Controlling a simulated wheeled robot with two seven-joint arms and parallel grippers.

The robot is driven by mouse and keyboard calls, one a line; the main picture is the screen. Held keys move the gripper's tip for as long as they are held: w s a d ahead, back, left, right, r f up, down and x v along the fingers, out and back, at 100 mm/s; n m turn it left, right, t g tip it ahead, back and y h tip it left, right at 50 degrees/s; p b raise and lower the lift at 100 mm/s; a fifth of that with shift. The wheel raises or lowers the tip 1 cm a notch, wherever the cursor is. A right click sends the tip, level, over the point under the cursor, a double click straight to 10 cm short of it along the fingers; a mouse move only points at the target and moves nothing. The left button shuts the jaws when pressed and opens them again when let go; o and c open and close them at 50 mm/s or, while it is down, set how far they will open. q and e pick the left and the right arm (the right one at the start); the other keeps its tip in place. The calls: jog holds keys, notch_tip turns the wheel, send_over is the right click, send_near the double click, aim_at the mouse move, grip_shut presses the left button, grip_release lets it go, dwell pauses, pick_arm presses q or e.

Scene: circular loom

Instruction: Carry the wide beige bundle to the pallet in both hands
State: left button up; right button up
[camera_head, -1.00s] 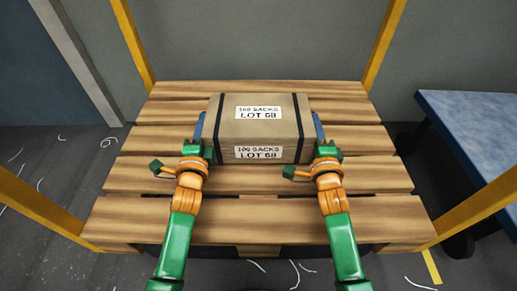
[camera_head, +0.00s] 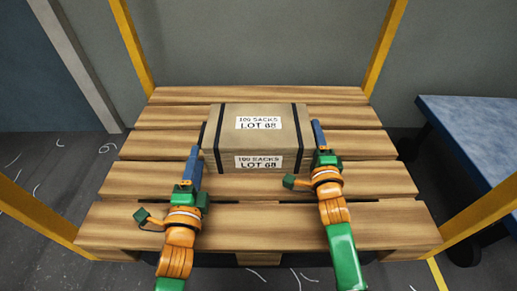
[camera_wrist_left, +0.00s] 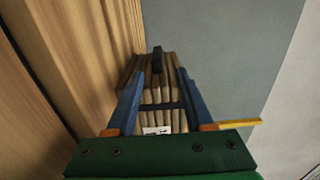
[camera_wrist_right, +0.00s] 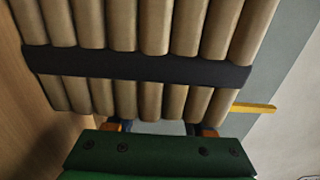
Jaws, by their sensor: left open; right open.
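The wide beige bundle (camera_head: 228,160) sits flat on the wooden pallet (camera_head: 160,180), with two dark straps and white labels reading LOT 68. My left gripper (camera_head: 194,158) is open by its near left corner, fingers pointing forward and empty. In the left wrist view the bundle's ribbed end (camera_wrist_left: 150,88) shows beyond the spread fingers (camera_wrist_left: 160,76). My right gripper (camera_head: 317,132) is open beside the bundle's right side. In the right wrist view the ribbed end (camera_wrist_right: 140,30) and a dark strap fill the picture and hide the fingertips; I cannot tell whether they touch.
Yellow posts (camera_head: 383,45) rise around the pallet. A blue-topped table (camera_head: 475,130) stands at the right. Bare pallet slats lie on both sides and in front of the bundle. Pale thread scraps (camera_head: 107,146) lie on the dark floor.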

pick_arm(q)
jog(key=shift+s, duration=1.3)
pick_arm(e)
jog(key=s, duration=1.2)
jog(key=shift+d, duration=0.1)
